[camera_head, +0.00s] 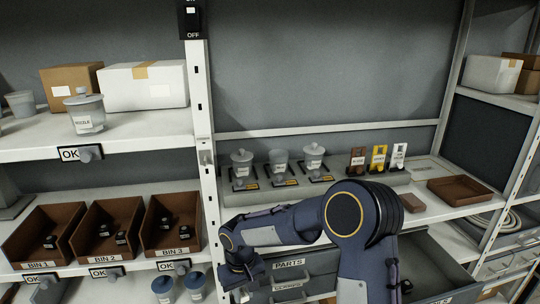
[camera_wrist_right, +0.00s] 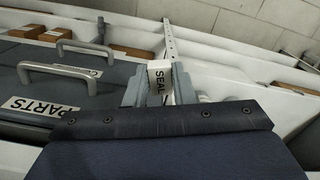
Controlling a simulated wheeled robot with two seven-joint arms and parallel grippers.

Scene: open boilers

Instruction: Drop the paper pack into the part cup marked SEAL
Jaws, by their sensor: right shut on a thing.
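My right gripper (camera_head: 245,282) hangs low in front of the shelf unit, left of the PARTS drawer (camera_head: 290,264). In the right wrist view the gripper (camera_wrist_right: 158,88) is shut on a small white paper pack (camera_wrist_right: 158,77) marked SEAL. My left gripper is not in view.
An open drawer (camera_head: 448,262) sticks out at the right, beyond my right arm. Brown bins stand at the left, including BIN 3 (camera_head: 172,224). A brown tray (camera_head: 459,190) lies on the right shelf.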

